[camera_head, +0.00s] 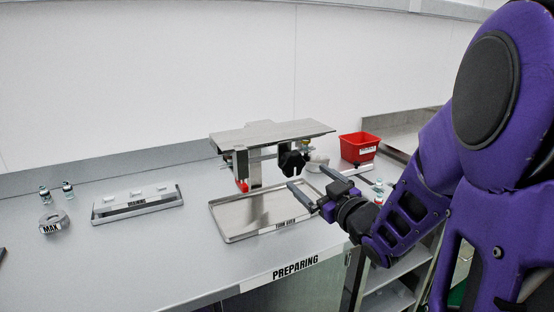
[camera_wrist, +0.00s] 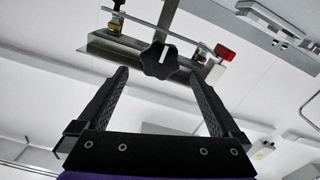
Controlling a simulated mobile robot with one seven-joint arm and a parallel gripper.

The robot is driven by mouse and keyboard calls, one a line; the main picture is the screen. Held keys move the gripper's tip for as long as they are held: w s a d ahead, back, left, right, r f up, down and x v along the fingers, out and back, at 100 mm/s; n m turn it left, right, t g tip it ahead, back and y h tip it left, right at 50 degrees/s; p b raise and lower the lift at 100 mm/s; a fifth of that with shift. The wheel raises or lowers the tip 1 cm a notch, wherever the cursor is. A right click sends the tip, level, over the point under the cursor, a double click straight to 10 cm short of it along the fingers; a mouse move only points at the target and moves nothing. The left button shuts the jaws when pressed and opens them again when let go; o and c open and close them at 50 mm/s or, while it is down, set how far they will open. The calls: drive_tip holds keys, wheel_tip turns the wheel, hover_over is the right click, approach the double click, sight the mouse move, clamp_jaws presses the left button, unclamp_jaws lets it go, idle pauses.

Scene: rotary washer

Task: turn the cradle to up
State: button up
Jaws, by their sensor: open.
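The rotary washer stands at the back of the bench in the head view, with a flat grey plate (camera_head: 270,132) on top and a post (camera_head: 255,168) beneath. A black lobed knob (camera_head: 291,161) sits under the plate's right part; the wrist view shows this knob (camera_wrist: 158,60) ahead, between the finger lines. A thin tilted bar with small vials (camera_wrist: 117,12) and a red block (camera_wrist: 224,52) at its ends passes behind it; I take this as the cradle. My gripper (camera_head: 306,176) is open and empty, its fingertips (camera_wrist: 160,72) apart from the knob.
A metal tray (camera_head: 229,228) labelled "TURN OVER" lies below the washer. A red bin (camera_head: 359,147) stands behind right. A "DRAINING" rack (camera_head: 137,204), a "MAX" ring (camera_head: 54,223) and small vials (camera_head: 67,190) are at left. The front bench is clear.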

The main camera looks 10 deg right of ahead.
sight(286, 160)
drive_tip(key=x, duration=1.2)
drive_tip(key=shift+w+a+f, duration=0.1)
drive_tip(key=shift+w, duration=0.05)
clamp_jaws()
